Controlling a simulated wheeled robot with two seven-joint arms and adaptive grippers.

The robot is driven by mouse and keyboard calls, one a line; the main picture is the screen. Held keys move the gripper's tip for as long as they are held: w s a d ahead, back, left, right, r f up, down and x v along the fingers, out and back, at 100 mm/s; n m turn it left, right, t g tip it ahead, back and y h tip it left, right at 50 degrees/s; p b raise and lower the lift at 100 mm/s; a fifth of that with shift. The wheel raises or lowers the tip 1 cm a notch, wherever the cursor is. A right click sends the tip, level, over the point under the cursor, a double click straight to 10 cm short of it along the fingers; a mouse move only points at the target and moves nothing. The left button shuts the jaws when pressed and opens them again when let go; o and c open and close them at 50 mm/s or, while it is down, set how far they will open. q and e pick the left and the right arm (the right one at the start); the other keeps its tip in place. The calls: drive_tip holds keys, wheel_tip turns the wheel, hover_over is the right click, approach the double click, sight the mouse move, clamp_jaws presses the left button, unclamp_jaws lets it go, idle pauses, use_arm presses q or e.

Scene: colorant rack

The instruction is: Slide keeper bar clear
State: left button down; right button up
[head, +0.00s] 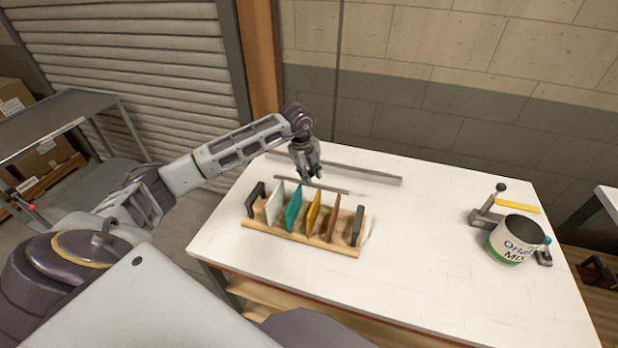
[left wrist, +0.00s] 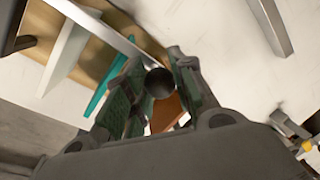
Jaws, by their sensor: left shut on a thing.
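The keeper bar (head: 332,189) is a thin dark grey bar along the back of the wooden rack (head: 300,238). My left gripper (head: 311,176) reaches down over the bar's middle. In the left wrist view its green-padded fingers (left wrist: 153,92) are shut around a dark round knob (left wrist: 160,83), which appears to belong to the bar. I cannot tell whether the bar touches the rack. The rack holds a white panel (head: 274,204), a teal panel (head: 294,208), a yellow panel (head: 313,212) and a brown panel (head: 331,218), upright between dark end brackets. My right gripper is not in view.
A long grey rail (head: 372,175) lies on the white table (head: 420,270) behind the rack. A labelled can (head: 512,243) stands at the right by a dark clamp-like fixture (head: 485,217) and a yellow strip (head: 518,204). The table between rack and can is clear.

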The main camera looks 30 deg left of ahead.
use_arm(q)
drive_tip(key=shift+s+d, duration=0.1)
drive_tip(key=shift+s, duration=0.25)
drive_tip(key=c, duration=1.5)
unclamp_jaws()
drive_tip(key=o, duration=0.4)
drive_tip(key=shift+w, duration=0.15)
drive_tip(key=shift+c, duration=0.2)
drive_tip(key=shift+r, duration=0.1)
wheel_tip(320, 180, up, 12)
drive_tip(key=s, duration=0.2)
drive_tip(key=shift+s+a+f, duration=0.15)
drive_tip(key=shift+a+f, duration=0.1)
drive_tip(key=shift+a, duration=0.2)
